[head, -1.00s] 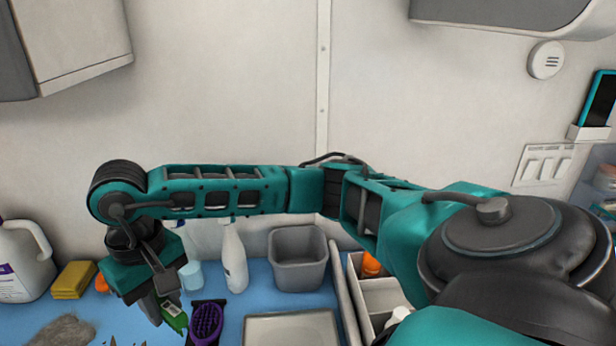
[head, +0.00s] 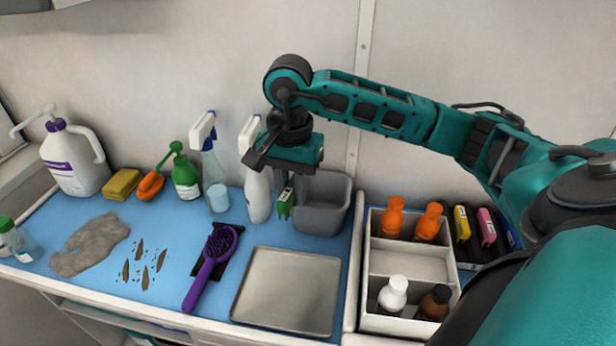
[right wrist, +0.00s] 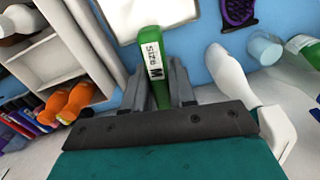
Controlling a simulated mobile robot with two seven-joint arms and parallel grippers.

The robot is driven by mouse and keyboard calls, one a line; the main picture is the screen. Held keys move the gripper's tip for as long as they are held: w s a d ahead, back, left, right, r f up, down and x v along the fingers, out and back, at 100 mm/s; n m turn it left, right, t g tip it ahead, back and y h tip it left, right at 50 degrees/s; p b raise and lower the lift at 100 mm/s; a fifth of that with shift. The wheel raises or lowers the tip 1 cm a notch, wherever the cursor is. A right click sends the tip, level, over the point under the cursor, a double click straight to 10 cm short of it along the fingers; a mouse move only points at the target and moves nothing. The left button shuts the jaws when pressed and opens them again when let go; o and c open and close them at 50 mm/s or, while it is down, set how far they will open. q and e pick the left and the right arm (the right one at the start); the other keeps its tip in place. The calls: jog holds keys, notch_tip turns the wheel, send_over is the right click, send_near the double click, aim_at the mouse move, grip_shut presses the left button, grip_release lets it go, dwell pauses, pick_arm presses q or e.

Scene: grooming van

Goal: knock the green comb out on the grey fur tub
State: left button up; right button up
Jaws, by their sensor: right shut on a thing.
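My right gripper (head: 289,188) is shut on the green comb (head: 285,205), which hangs from the jaws just left of the grey fur tub (head: 322,207). The tub stands upright near the wall, open at the top. From the head view I cannot tell whether the comb touches its rim. In the right wrist view the comb's green handle (right wrist: 151,62), with a white "SIZE M" label, sits between the two fingers (right wrist: 157,92). The comb's teeth are hard to make out. My left gripper is out of view.
A metal tray (head: 287,291) lies in front of the tub. A divided white caddy (head: 404,263) with bottles stands at right. A white spray bottle (head: 258,193) is close left of the gripper. A purple brush (head: 210,267) and grey fur (head: 90,245) lie further left.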

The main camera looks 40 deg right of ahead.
jog(key=shift+s+d+f+m+b, duration=0.1)
jog(key=shift+d+f+m+b, duration=0.4)
jog(key=shift+f, duration=0.3)
jog(key=shift+s+d+f+m+b, duration=0.1)
jog(key=shift+d+f+m+b, duration=0.25)
jog(key=shift+f+m, duration=0.35)
jog(key=shift+d+f+m+b, duration=0.35)
jog(key=shift+d+f+m, duration=0.1)
jog(key=shift+f, duration=0.5)
jog(key=shift+s+f+b, duration=0.1)
jog(key=shift+f+b, duration=0.5)
jog(key=shift+b, duration=0.1)
jog(key=shift+r, duration=0.15)
jog(key=shift+r+p, duration=0.65)
jog(key=shift+r, duration=0.25)
jog(key=shift+f+b, duration=1.05)
jog(key=shift+b, duration=0.05)
dwell(1.1)
jog(key=shift+r, duration=0.1)
